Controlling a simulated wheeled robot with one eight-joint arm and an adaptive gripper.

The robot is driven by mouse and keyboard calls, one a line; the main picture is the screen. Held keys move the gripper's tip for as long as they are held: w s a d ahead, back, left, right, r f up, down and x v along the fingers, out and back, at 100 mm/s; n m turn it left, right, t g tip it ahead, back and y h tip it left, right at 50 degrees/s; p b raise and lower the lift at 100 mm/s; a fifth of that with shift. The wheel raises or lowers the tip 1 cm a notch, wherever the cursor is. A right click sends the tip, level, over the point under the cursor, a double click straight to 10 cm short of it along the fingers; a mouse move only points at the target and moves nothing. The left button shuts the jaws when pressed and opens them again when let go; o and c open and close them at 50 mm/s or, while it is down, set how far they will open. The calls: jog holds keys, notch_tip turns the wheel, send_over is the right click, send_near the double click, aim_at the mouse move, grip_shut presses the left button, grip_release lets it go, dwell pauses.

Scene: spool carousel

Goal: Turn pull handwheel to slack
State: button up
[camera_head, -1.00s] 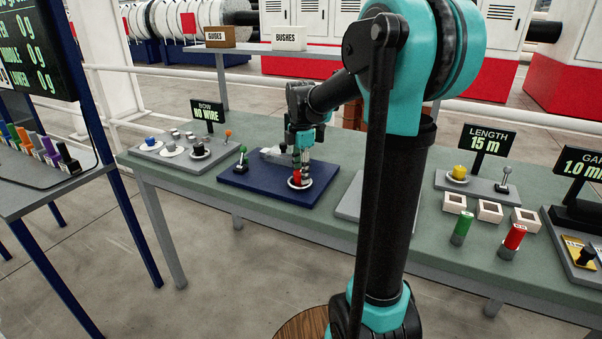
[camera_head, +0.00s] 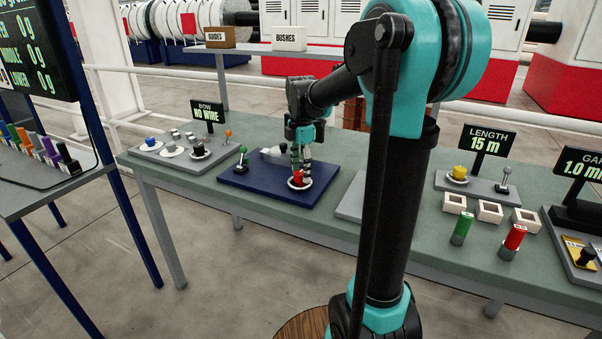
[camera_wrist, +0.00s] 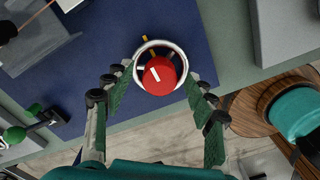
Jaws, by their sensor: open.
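The red handwheel (camera_wrist: 162,80) sits within a white ring (camera_wrist: 182,58) on the dark blue panel (camera_wrist: 95,70). A white line on its top points up and slightly left in the wrist view, and a yellow mark (camera_wrist: 146,42) lies by the ring's upper edge. The handwheel also shows in the head view (camera_head: 298,176), below the fingers. My gripper (camera_wrist: 160,95) is open, with its green-padded fingers apart on either side of the handwheel in the picture. In the head view my gripper (camera_head: 301,168) points down just above it.
A green-knobbed lever (camera_head: 242,153) stands on the panel's left part, and a grey-white block (camera_head: 272,153) at its back. A grey plate with several small knobs (camera_head: 150,152) lies left. A bare grey plate (camera_head: 350,203) lies right of the panel.

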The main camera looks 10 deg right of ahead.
aim_at(301, 172)
notch_tip(301, 172, up, 11)
jog(key=shift+f, duration=0.2)
jog(key=shift+s, duration=0.1)
